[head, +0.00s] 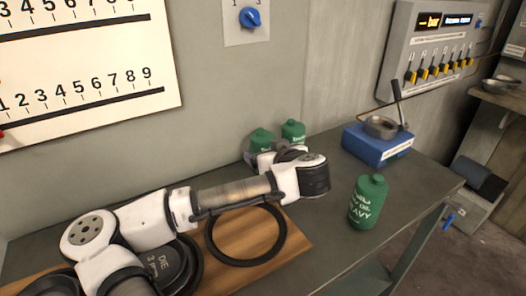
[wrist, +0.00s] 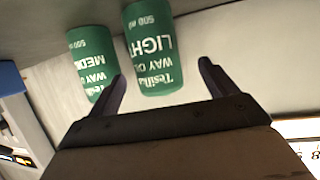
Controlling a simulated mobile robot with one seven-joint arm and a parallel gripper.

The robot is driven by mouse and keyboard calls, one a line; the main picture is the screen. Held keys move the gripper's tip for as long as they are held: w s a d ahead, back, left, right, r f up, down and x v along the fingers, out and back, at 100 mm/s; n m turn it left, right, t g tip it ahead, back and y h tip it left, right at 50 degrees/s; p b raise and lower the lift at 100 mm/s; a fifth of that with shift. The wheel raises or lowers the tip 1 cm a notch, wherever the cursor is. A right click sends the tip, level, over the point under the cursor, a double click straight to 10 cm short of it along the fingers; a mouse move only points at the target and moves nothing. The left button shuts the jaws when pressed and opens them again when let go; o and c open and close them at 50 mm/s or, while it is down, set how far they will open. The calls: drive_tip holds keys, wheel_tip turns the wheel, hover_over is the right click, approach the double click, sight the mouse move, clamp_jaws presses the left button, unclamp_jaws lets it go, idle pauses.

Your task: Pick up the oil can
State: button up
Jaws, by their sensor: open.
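Three green oil cans stand on the grey bench. One labelled HEAVY (head: 368,205) is at the front right in the head view. Two more, a left can (head: 262,139) and a right can (head: 293,131), stand by the wall, partly hidden behind my arm. The wrist view shows these two upside down, a LIGHT can (wrist: 152,50) and a MEDIUM can (wrist: 90,62). My gripper (wrist: 162,75) is open and empty. The LIGHT can appears between its fingers, nearer the left one; the left finger overlaps the MEDIUM can's edge.
A wooden board (head: 285,250) with a black ring (head: 277,250) and dark discs lies under my arm. Bench around the HEAVY can is clear.

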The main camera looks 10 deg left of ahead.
drive_tip(key=p+x, duration=0.2)
drive_tip(key=x, duration=0.2)
drive_tip(key=shift+w+r, duration=0.2)
drive_tip(key=shift+w+a+f, duration=0.25)
drive_tip(key=shift+w+f, duration=0.1)
drive_tip(key=shift+w, duration=0.05)
drive_tip(key=c, duration=1.3)
drive_tip(key=shift+c, duration=0.8)
drive_tip(key=shift+r, duration=0.15)
